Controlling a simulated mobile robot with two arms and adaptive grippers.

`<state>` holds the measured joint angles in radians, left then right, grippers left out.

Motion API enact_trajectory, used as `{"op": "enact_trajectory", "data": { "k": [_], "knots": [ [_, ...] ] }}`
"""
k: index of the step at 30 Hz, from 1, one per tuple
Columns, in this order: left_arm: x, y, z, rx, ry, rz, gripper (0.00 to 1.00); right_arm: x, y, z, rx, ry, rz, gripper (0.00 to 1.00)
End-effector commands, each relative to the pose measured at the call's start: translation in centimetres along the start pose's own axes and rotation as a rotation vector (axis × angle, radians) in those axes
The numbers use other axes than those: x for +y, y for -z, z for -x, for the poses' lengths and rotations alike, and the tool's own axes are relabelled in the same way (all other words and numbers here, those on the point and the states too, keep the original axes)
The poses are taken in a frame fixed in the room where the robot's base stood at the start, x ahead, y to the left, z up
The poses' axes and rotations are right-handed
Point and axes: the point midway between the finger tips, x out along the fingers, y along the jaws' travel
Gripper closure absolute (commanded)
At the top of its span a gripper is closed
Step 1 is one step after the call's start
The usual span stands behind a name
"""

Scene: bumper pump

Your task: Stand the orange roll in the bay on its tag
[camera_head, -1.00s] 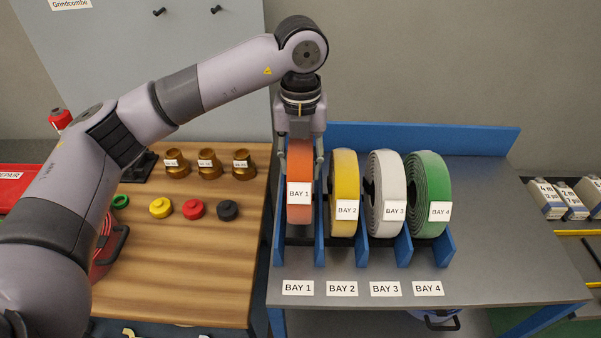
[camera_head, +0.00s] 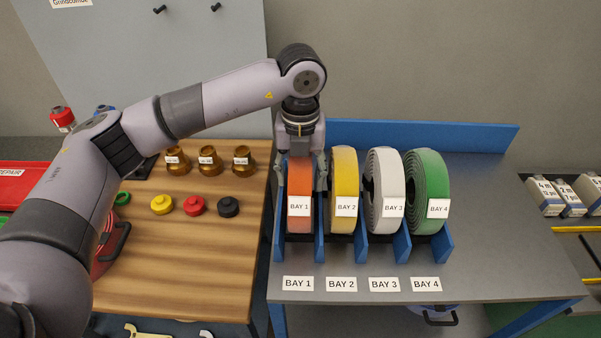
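The orange roll (camera_head: 299,222) stands upright in the leftmost bay of the blue rack (camera_head: 319,240), low between the dividers. Its white tag reads BAY 1, matching the BAY 1 label (camera_head: 298,283) on the bench in front. My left gripper (camera_head: 301,178) reaches down from above, with one finger on each side of the roll's upper part. Its fingers look spread, wider than the roll, so it appears open. The far side of the roll is hidden. My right gripper is not in view.
Yellow (camera_head: 343,170), white (camera_head: 386,170) and green (camera_head: 432,170) rolls stand in bays 2, 3 and 4. The yellow roll is close to my right-hand finger. A wooden bench (camera_head: 190,270) with brass fittings and coloured caps lies left. The grey bench's right side is clear.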

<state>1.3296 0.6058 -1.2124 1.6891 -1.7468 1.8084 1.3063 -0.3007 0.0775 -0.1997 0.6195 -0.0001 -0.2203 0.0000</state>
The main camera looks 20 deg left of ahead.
Motion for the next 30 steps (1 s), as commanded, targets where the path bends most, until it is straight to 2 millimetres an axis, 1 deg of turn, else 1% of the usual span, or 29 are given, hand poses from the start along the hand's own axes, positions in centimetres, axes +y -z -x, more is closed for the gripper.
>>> {"op": "enact_trajectory", "data": {
  "k": [9, 12, 14, 17, 24, 27, 30],
  "knots": [
    [0.0, 0.0, 0.1, 0.0, 0.0, 0.0, 0.44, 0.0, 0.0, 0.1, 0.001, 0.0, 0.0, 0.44],
    [0.0, 0.0, 0.5, 0.0, 0.0, 0.0, 0.44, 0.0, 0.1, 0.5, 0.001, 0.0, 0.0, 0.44],
    [-0.1, -0.1, 1.0, -0.002, 0.003, 0.0, 0.44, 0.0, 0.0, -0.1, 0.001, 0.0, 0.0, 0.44],
    [-0.1, -0.1, 2.8, -0.004, 0.004, 0.0, 0.44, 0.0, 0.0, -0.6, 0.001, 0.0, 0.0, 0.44],
    [-0.1, -0.1, 8.2, -0.005, 0.003, 0.001, 0.44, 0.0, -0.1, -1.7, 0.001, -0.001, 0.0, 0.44],
    [-0.1, -0.1, 10.0, -0.003, 0.001, 0.001, 0.44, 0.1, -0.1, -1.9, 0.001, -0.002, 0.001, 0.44],
    [-0.1, -0.1, 11.2, -0.003, 0.0, 0.0, 0.44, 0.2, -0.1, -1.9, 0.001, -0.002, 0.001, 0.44]
  ]
}}
